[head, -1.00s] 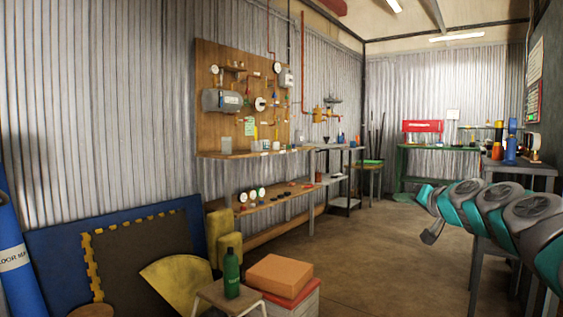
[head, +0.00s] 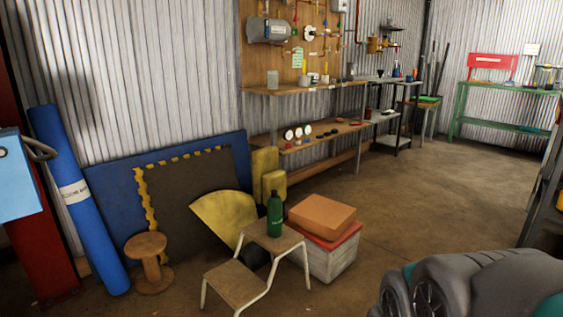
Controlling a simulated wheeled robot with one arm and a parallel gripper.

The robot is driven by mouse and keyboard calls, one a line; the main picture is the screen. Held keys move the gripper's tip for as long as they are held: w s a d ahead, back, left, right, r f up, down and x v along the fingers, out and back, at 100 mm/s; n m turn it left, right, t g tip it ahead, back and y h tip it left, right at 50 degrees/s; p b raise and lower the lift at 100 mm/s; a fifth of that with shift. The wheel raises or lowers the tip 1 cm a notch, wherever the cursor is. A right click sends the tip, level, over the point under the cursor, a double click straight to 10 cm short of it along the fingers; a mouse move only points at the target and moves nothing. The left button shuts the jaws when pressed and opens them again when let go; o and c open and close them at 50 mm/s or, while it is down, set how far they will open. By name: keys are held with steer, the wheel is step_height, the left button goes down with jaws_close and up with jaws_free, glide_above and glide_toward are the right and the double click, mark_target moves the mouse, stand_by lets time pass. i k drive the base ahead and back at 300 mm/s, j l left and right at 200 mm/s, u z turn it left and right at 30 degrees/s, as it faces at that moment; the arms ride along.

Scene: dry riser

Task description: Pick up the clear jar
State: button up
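A small clear, pale container (head: 272,79), which looks like the clear jar, stands upright at the left end of the upper wooden shelf (head: 310,87) under the wooden board. It is far off and small, so its details cannot be told. Part of my arm, grey and teal, fills the lower right corner of the head view. My gripper is not in view.
A step stool (head: 238,285) with a green bottle (head: 274,214) on it, a white crate (head: 332,262) with an orange box (head: 322,216), and a wooden spool (head: 150,262) stand before the shelves. Open floor (head: 420,205) lies to the right.

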mark_target(272, 76)
steer(key=i+l+z, duration=0.45)
steer(key=i, duration=0.2)
steer(key=i+z, duration=0.45)
steer(key=i, duration=0.15)
steer(key=i+j+z, duration=0.15)
steer(key=i+z, duration=0.3)
steer(key=i, duration=0.2)
steer(key=i+u, duration=0.2)
steer(key=i, duration=0.35)
steer(key=i+u, duration=0.15)
steer(key=i, duration=0.4)
steer(key=i+l+u, duration=0.2)
steer(key=i, duration=0.3)
steer(key=i+l+u, duration=0.2)
steer(key=i, duration=0.35)
steer(key=i+j+u, duration=0.1)
steer(key=i+u, duration=0.8)
steer(key=i+l+u, duration=0.25)
steer(key=i+u, duration=0.2)
